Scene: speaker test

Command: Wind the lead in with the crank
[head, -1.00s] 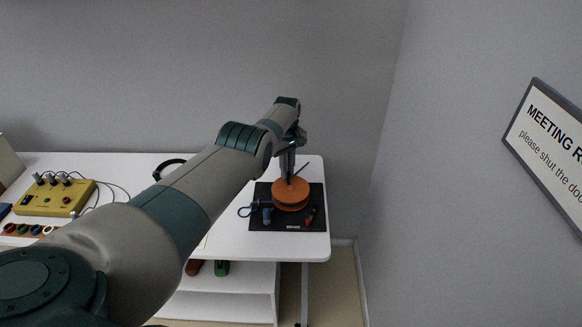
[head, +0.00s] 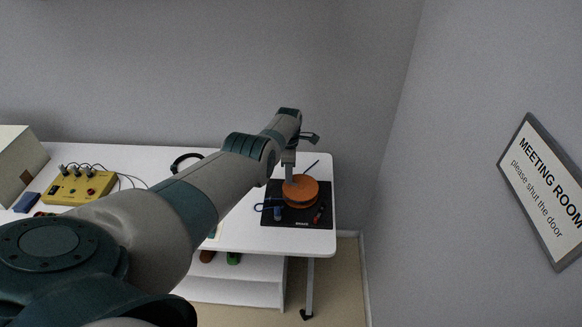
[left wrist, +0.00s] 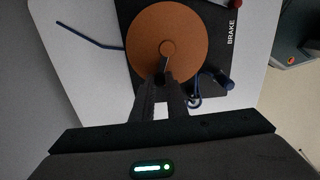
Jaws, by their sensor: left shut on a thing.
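The orange reel (head: 304,191) lies flat on a black base plate (head: 278,189) at the table's right end. In the left wrist view the reel (left wrist: 148,35) shows a round hub and a short pale crank arm (left wrist: 165,61) reaching toward my fingers. My left gripper (left wrist: 161,80) is shut on the crank's end, at the reel's edge; the fingers hide the handle. In the head view my left gripper (head: 290,180) points down at the reel's left side. A blue lead (left wrist: 82,34) leaves the plate at left in the wrist view. My right gripper is not in view.
The plate carries the word BRAKE, a red-tipped tool-like piece (head: 319,212) and a blue cylinder (head: 278,213). A yellow box (head: 78,188) with knobs and wires stands left. Black headphones-like band (head: 183,160) lies behind my arm. A wall stands close on the right.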

